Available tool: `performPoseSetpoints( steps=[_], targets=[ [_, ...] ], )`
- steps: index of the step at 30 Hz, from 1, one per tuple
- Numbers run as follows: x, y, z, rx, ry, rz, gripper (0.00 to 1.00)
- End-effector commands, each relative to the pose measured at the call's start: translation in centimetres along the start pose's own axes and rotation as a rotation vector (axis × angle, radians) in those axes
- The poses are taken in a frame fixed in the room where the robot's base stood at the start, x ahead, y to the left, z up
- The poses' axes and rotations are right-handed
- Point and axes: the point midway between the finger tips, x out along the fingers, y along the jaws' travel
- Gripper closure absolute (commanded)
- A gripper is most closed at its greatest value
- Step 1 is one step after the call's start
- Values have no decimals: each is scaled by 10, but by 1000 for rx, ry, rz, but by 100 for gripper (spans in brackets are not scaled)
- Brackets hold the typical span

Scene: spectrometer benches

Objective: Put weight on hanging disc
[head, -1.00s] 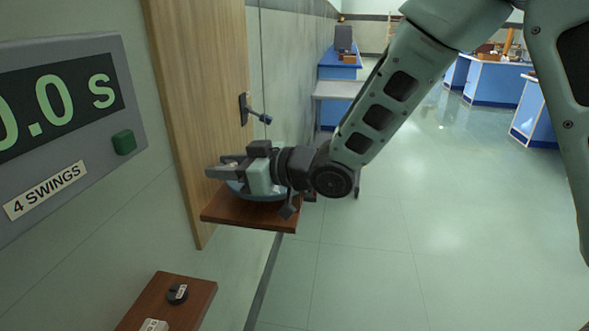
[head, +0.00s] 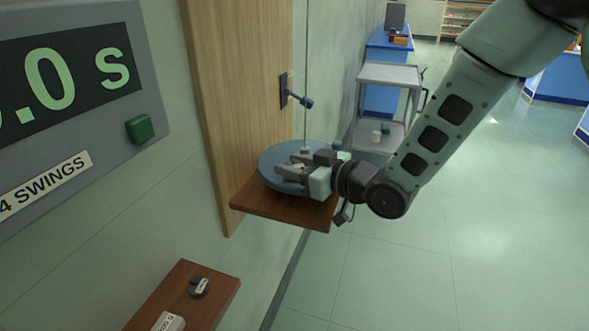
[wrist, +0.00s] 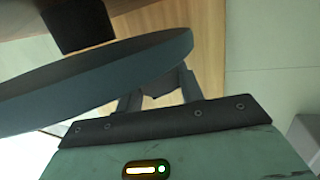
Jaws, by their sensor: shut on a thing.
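The hanging disc (head: 268,160) is a round blue-grey plate over a brown wooden shelf, with a thin wire running up above it. In the wrist view the disc (wrist: 100,82) is a broad slanted slab across the left and middle. My gripper (head: 285,171) is over the disc in the head view, its fingers pointing left. It is shut on a small weight (head: 298,165), mostly hidden between the fingers. In the wrist view a dark part of it shows between the fingertips (wrist: 158,88). I cannot tell whether the weight touches the disc.
The brown shelf (head: 285,208) juts from a wooden wall panel (head: 232,90). A dark bracket (head: 293,93) sticks out near the wire. A timer box (head: 150,100) is at left. The right-hand floor is clear.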

Motion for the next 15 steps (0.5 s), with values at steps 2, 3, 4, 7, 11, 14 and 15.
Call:
performPoseSetpoints(
  steps=[2,3,4,7,11,14,15],
  targets=[
    [1,0,8,0,1,0,91],
    [2,0,9,-1,2,0,91],
    [2,0,10,-2,2,0,91],
    [2,0,10,-2,3,1,91],
    [2,0,10,-2,3,1,91],
    [2,0,14,-2,3,1,91],
    [2,0,14,-2,2,1,60]
  ],
)
